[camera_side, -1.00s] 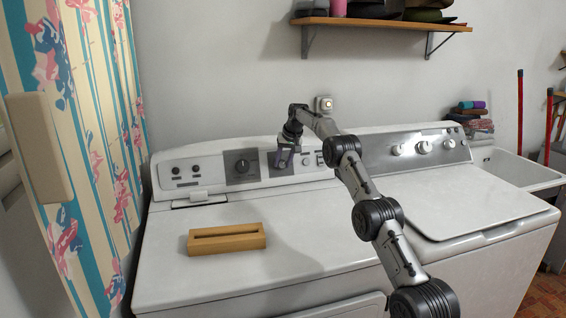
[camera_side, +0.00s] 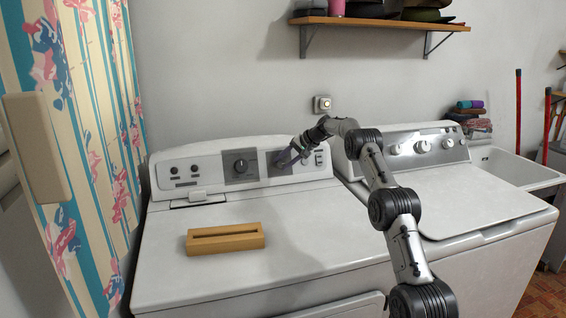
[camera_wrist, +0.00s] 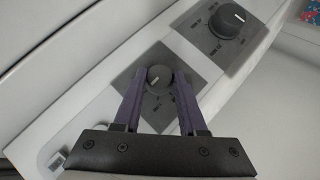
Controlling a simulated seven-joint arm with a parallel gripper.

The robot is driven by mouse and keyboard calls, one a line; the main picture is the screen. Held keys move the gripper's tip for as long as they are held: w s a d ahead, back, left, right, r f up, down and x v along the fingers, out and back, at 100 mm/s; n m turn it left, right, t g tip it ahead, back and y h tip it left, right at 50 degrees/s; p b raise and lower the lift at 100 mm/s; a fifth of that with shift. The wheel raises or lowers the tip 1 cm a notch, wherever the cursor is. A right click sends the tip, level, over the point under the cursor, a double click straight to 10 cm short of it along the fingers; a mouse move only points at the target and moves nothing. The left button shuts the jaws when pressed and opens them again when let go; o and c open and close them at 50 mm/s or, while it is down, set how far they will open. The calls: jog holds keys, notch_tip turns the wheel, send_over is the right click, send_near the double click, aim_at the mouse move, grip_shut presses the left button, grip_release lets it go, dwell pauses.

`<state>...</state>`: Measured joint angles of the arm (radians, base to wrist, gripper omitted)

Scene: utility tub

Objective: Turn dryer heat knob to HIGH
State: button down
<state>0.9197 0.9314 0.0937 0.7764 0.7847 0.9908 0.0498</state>
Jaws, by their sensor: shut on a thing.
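The white dryer's upright panel (camera_side: 218,166) has a dark square with a small round black knob, which shows in the wrist view (camera_wrist: 159,76). The knob has a light pointer mark; the printing around it is too small to read. My gripper (camera_wrist: 158,80) is shut on this knob, with one purple-grey finger on each side. In the side view my gripper (camera_side: 284,161) reaches the panel from the right, tilted, and hides most of the knob. A larger black knob (camera_side: 241,166) is on the dark square to its left; it also shows in the wrist view (camera_wrist: 228,21).
A tan slotted block (camera_side: 225,239) lies on the dryer's top. A washer (camera_side: 460,195) stands to the right, with a sink beyond it. A wooden shelf (camera_side: 385,22) hangs above. Small buttons sit on the panel right of my gripper. The dryer's top is otherwise clear.

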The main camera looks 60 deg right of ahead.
jog(key=shift+s+f+m+t+y, duration=0.1)
jog(key=shift+m+t+y, duration=0.2)
jog(key=shift+m+t, duration=0.55)
jog(key=shift+c, duration=2.3)
grip_release()
jog(key=v, duration=0.7)
jog(key=shift+s, duration=0.25)
jog(key=shift+d, duration=0.1)
